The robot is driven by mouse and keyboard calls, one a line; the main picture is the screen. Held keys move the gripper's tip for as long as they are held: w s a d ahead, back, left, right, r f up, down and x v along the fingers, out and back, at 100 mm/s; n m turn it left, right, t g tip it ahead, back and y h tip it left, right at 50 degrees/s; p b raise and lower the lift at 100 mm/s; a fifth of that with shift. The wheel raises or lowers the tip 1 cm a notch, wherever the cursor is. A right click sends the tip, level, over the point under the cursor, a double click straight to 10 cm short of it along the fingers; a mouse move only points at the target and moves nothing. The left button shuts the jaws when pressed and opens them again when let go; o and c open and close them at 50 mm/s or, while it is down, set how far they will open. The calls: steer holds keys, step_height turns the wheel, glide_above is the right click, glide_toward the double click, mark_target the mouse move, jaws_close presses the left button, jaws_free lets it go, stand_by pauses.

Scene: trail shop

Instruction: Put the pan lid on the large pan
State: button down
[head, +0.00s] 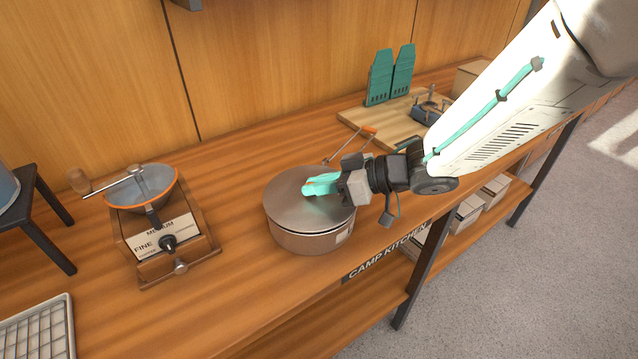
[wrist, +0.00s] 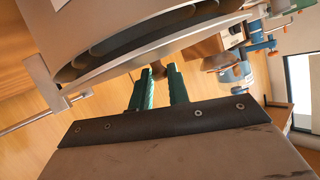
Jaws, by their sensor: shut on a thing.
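The large pan (head: 302,240) is a round metal pan on the wooden counter, with a small pale label on its side. The grey pan lid (head: 290,208) lies over its mouth, roughly centred and near level. My gripper (head: 311,187) reaches in from the right, its teal fingers shut at the middle of the lid. In the wrist view the fingers (wrist: 158,78) close around a small brown knob (wrist: 158,70). There a dark gap shows between the lid's edge (wrist: 190,46) and the pan (wrist: 110,18). I cannot tell whether the lid touches the rim.
A grinder (head: 165,238) with a bowl and crank stands to the left. A black stool (head: 35,222) and a wire rack (head: 38,330) are farther left. Behind the pan are a cutting board (head: 385,132), a small stove (head: 430,106) and teal panels (head: 390,76). The counter's front edge is close.

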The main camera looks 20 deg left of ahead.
steer(key=shift+f, duration=0.4)
stand_by(0.3)
steer(key=c, duration=1.3)
jaws_free()
steer(key=shift+o, duration=0.2)
steer(key=shift+d, duration=0.1)
